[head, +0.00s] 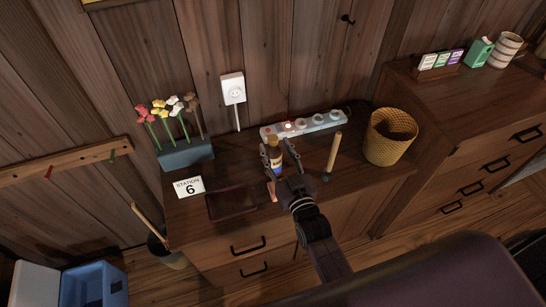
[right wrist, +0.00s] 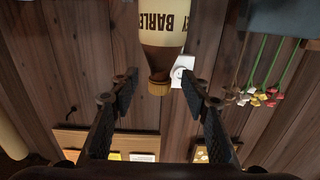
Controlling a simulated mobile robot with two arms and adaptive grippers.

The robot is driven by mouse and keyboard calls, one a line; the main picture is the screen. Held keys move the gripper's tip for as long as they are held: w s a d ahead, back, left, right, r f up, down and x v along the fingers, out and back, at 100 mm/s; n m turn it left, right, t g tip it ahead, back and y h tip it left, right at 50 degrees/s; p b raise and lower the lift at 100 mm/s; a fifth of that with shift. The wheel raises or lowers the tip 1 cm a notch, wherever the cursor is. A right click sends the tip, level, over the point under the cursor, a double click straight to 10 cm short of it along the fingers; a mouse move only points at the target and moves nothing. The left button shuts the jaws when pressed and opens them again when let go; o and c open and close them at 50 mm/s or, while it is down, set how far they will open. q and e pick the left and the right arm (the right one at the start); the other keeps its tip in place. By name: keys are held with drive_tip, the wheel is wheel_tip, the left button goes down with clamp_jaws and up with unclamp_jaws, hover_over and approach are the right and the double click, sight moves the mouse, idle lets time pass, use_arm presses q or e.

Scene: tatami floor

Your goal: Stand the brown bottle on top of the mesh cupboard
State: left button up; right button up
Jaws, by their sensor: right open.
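The brown bottle (head: 275,154) stands upright on the wooden cabinet (head: 348,185), in front of the power strip. My right gripper (head: 281,157) is open, with a finger on each side of the bottle. In the right wrist view the bottle (right wrist: 164,25) appears upside down, with a cream label reading "BARLEY" and a tan cap. There it lies between the open fingers of the right gripper (right wrist: 165,82), with gaps on both sides. I cannot make out a mesh cupboard in either view. My left gripper is not in view.
A power strip (head: 305,125) lies behind the bottle.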

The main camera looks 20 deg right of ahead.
drive_tip(key=shift+w+a, duration=0.1)
drive_tip(key=shift+w, duration=1.45)
clamp_jaws()
drive_tip(key=shift+r, duration=0.15)
